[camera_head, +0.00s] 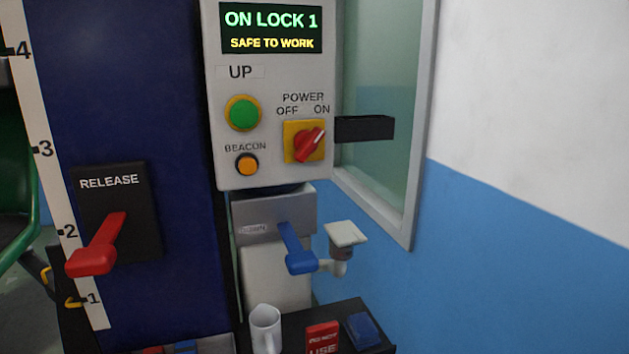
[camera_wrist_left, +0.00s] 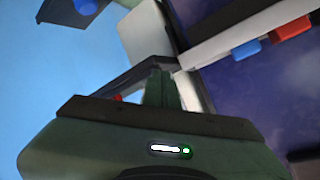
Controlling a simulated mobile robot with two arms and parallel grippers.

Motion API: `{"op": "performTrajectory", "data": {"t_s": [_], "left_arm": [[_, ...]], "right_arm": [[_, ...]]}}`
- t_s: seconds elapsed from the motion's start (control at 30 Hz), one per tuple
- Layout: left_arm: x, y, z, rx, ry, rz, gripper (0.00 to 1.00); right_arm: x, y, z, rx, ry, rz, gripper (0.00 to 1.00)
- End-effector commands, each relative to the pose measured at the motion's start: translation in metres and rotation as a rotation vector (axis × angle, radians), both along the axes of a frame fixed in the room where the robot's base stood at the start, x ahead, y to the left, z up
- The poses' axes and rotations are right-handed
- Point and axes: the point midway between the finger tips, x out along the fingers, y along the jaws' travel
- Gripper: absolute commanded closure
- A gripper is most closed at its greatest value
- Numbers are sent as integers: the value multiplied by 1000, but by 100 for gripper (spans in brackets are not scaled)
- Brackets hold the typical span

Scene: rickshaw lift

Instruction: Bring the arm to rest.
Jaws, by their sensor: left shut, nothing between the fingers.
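My left gripper (camera_wrist_left: 161,88) shows in the left wrist view, its fingers shut together with nothing between them. It points toward a dark-edged surface and a pale post (camera_wrist_left: 148,35). The left arm does not show in the head view, and my right gripper is in neither view. In the head view, the control box (camera_head: 270,170) reads "ON LOCK 1" and "SAFE TO WORK". Its red power switch (camera_head: 309,145) is turned toward ON.
A red release lever (camera_head: 97,258) sticks out from the dark blue column (camera_head: 150,60). A blue lever (camera_head: 298,250) sits below the box. A white jug (camera_head: 265,328), a red box (camera_head: 322,338) and a blue item (camera_head: 362,330) occupy the low dark shelf.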

Motion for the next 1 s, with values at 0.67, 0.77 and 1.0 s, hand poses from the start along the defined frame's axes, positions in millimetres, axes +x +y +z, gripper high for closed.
{"op": "performTrajectory", "data": {"t_s": [0.67,0.77,1.0], "left_arm": [[-225,77,-127,-309,792,351,100],[-216,75,-152,-306,801,351,100],[-207,72,-216,-298,828,351,100]], "right_arm": [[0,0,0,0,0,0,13],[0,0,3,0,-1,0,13],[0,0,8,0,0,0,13]]}}
